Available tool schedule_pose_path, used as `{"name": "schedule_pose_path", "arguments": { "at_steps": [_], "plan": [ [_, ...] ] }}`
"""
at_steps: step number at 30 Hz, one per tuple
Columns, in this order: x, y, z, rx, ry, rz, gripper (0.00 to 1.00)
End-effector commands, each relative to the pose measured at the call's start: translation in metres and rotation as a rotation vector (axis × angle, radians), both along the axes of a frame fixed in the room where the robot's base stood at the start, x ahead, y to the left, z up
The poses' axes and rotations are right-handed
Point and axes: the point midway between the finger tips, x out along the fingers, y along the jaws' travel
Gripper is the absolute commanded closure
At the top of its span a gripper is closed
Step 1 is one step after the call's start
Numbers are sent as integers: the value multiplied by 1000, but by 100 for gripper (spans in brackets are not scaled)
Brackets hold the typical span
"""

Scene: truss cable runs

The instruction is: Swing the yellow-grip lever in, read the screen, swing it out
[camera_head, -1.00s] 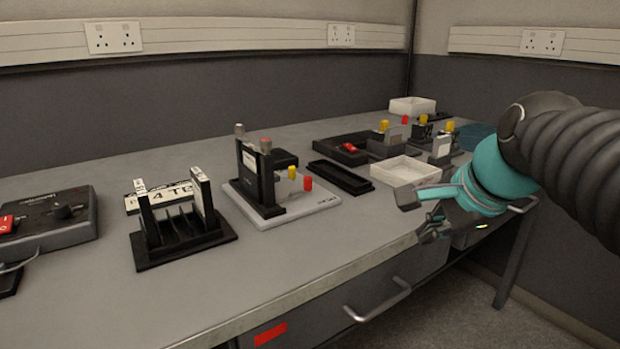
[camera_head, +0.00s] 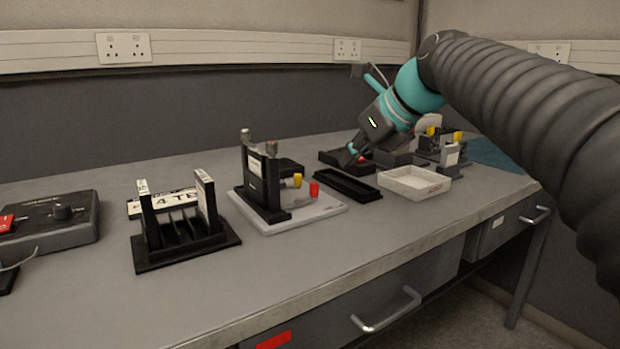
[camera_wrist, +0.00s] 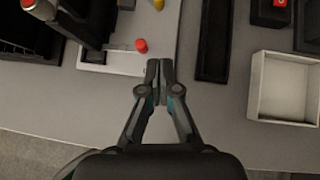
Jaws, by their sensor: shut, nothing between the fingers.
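The yellow grip (camera_head: 297,180) and a red grip (camera_head: 314,189) stick out from the right side of a black upright device on a pale base plate (camera_head: 318,208), mid-table. Both also show in the wrist view, yellow (camera_wrist: 158,4) at the top edge and red (camera_wrist: 141,45) below it. My gripper (camera_head: 348,157) is shut and empty, to the right of the device and above the table in the head view. In the wrist view its fingertips (camera_wrist: 157,76) lie just below and right of the red grip, apart from it. I cannot make out a screen's face.
A black slotted holder (camera_head: 180,240) stands left of the device, a control box (camera_head: 50,225) at far left. A long black tray (camera_head: 345,184) and a white tray (camera_head: 414,185) lie to the right. Smaller yellow-topped fixtures (camera_head: 440,150) stand behind. Front table strip is clear.

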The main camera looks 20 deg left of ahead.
Motion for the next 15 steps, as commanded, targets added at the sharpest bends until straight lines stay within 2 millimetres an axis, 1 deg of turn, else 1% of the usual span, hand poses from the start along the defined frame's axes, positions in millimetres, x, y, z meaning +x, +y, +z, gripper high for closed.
{"name": "schedule_pose_path", "arguments": {
  "at_steps": [4, 7, 11, 15],
  "plan": [
    [1, 1, -2, -1, 0, 1, 100],
    [3, 6, -9, -2, 1, 1, 100],
    [10, 18, -23, -3, 2, 3, 100],
    [20, 34, -42, -3, 2, 3, 100]
  ]
}}
